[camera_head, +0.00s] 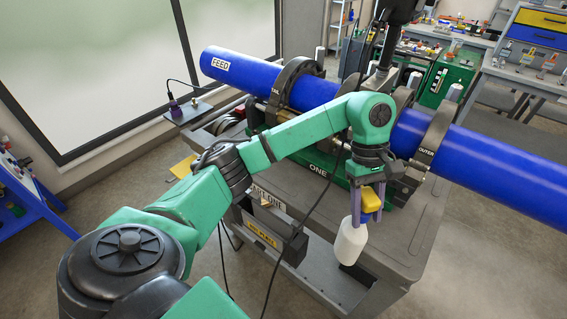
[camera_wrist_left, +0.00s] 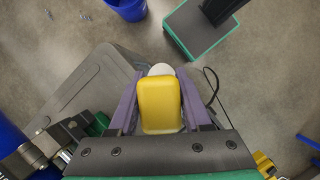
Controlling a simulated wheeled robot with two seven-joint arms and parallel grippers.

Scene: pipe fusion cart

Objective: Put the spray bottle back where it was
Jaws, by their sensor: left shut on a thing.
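The spray bottle (camera_head: 350,243) has a white body and a yellow and blue head. My left gripper (camera_head: 367,205) points down and is shut on the bottle's head, holding it upright. In the head view the bottle hangs in front of the grey cart's front edge. In the left wrist view the yellow head (camera_wrist_left: 160,103) sits between the two purple fingers, with a bit of the white body (camera_wrist_left: 161,69) beyond it. My right gripper is not in view.
The grey cart (camera_head: 405,245) carries the clamps and a long blue pipe (camera_head: 500,160). Its right-hand top is clear. A black cable hangs at the cart's front. A workbench with tools (camera_head: 530,62) stands at the back right. A blue stand (camera_head: 30,205) is at the left.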

